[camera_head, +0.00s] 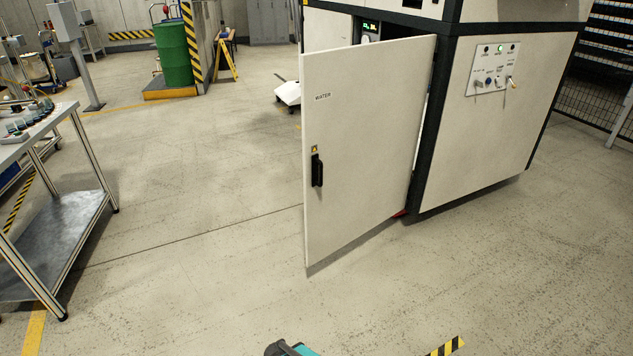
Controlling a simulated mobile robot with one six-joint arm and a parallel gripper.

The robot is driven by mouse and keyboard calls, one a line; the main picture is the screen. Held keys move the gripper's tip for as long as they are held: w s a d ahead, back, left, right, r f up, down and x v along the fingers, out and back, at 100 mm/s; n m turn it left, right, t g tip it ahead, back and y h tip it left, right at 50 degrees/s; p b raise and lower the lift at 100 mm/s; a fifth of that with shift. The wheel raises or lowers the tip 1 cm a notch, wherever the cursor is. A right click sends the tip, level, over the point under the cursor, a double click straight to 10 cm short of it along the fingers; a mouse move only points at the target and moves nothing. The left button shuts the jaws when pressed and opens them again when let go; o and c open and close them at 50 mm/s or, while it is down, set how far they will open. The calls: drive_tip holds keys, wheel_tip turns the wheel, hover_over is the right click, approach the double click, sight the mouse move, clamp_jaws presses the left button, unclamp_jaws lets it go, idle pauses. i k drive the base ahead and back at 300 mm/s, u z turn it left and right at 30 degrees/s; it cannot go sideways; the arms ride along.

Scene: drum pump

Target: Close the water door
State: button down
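The water door (365,190) is a tall white panel labelled WATER, with a black handle (317,170) near its left edge and a small yellow sticker above the handle. It stands wide open, swung out from the white machine cabinet (500,120) and joined to it along the dark corner post (428,130). Part of the cabinet's inside shows above the door; the rest is hidden behind it. My gripper is not in view; only a small teal and dark part, probably of my arm, shows at the bottom edge, apart from the door.
A control panel (493,70) with knobs is on the cabinet's right side. A metal workbench (60,225) stands at the left. A green drum (173,52) and a yellow stepladder (226,62) stand at the back. The floor before and left of the door is clear.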

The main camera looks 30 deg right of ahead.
sight(362, 106)
drive_tip(key=z, duration=0.1)
drive_tip(key=i, duration=0.95)
drive_tip(key=u, duration=0.05)
